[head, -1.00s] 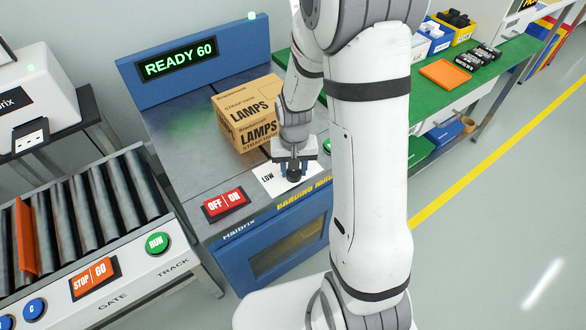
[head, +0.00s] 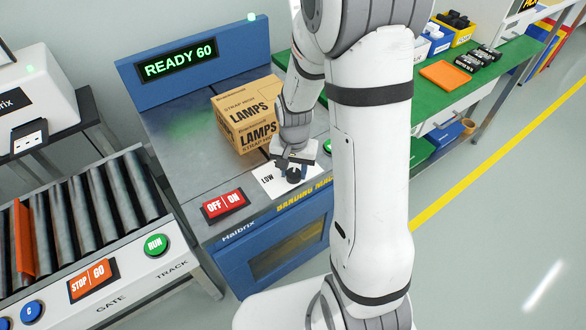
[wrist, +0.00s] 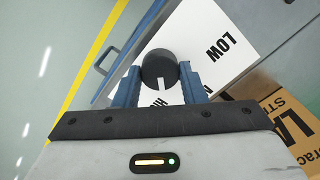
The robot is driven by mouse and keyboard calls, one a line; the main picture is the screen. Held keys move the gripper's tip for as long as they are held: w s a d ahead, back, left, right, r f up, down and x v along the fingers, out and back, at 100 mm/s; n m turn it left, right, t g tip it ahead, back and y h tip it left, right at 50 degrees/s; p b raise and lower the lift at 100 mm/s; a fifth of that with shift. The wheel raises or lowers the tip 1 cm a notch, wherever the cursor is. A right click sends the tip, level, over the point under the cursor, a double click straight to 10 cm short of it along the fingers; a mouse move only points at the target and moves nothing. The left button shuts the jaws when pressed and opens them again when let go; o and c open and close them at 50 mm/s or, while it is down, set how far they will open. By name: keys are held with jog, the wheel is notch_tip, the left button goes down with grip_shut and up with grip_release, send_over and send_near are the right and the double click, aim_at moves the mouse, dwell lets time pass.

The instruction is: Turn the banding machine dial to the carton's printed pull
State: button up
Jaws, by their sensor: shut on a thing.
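The black round dial (head: 293,176) sits on a white label plate (head: 268,180) at the front of the banding machine. In the wrist view the dial (wrist: 158,66) is between the blue fingers of my gripper (wrist: 158,77), which is shut on it. Its white pointer mark faces the palm side, near a partly hidden word. LOW is readable on the plate to the right. The lamps carton (head: 247,115) stands behind the dial on the machine top.
The machine display (head: 178,58) reads READY 60. A red OFF/ON switch (head: 225,205) is left of the dial. A roller conveyor (head: 95,215) stands at the left, a green bench (head: 460,80) at the right. The carton is close beside my wrist.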

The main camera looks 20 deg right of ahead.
aim_at(294, 173)
jog(key=o, duration=1)
jog(key=shift+s, duration=0.15)
jog(key=shift+r, duration=0.1)
jog(key=shift+r, duration=0.35)
notch_tip(294, 173, up, 7)
jog(key=shift+f+p, duration=0.1)
jog(key=shift+p, duration=0.3)
jog(key=shift+r, duration=0.25)
jog(key=s+r+n+t+p, duration=0.1)
jog(key=s+r+n, duration=0.1)
jog(key=s+r, duration=0.2)
jog(key=s+r+n+p, duration=0.1)
jog(key=s+r, duration=0.4)
jog(key=r, duration=0.1)
jog(key=s+r+n+t+p, duration=0.1)
jog(key=s+r+n, duration=0.1)
jog(key=s+r, duration=0.3)
jog(key=shift+r+n+t, duration=0.15)
jog(key=shift+n+t, duration=0.15)
